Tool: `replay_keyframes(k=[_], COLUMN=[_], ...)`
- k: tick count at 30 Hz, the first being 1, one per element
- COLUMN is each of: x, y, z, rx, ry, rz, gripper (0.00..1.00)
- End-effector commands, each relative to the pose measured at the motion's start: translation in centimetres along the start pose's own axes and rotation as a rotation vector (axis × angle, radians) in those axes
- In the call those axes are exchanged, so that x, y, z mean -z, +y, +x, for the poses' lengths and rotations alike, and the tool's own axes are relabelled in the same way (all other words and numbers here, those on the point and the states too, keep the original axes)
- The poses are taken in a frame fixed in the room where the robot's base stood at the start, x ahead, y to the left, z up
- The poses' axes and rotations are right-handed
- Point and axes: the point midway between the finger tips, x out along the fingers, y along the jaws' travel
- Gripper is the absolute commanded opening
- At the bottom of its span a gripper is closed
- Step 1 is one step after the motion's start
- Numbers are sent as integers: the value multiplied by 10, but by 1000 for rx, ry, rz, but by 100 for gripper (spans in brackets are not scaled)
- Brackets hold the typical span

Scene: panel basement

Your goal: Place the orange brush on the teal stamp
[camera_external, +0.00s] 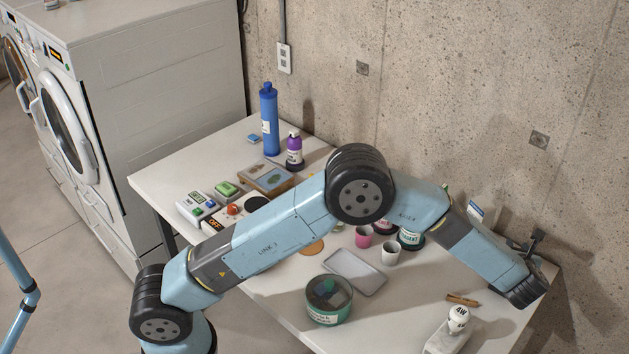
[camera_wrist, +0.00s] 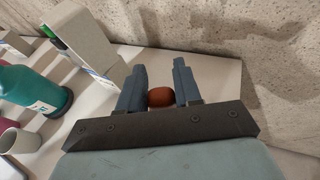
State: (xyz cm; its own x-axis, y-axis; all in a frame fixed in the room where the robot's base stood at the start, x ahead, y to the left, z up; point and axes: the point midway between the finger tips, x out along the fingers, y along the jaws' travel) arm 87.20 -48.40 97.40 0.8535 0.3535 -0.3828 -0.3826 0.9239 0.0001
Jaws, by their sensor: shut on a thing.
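My gripper (camera_wrist: 160,80) is shut on a reddish-orange, rounded thing, seemingly the orange brush (camera_wrist: 161,97). Only its end shows between the fingers. In the external view my gripper (camera_external: 532,243) is at the far right of the table by the wall, and the held thing cannot be made out. A teal, round-bodied thing with a dark base and white label (camera_wrist: 25,88) stands at the left in the wrist view. It may be the teal stamp, partly hidden behind my arm in the external view (camera_external: 411,238). I cannot tell for sure.
A round teal tin (camera_external: 324,318) holds small items. A grey tray (camera_external: 354,272), pink cup (camera_external: 364,237) and white cup (camera_external: 390,254) stand mid-table. A tall box (camera_wrist: 84,38) stands left of my fingers. A white bulb (camera_external: 459,318) is at the front right. The concrete wall is close behind.

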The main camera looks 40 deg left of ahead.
Motion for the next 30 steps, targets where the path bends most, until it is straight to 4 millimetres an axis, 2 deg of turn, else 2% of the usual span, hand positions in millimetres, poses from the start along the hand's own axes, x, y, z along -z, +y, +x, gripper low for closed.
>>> replay_keyframes(k=[3,6,17,18,25,30], x=[18,26,28,28,28,28], y=[0,0,1,1,1,1], z=[6,10,11,11,11,11], rx=[-1,0,0,0,0,0], ry=[1,1,1,1,1,1], rz=[4,2,1,1,1,1], gripper=[3,3,3,37,59,59])
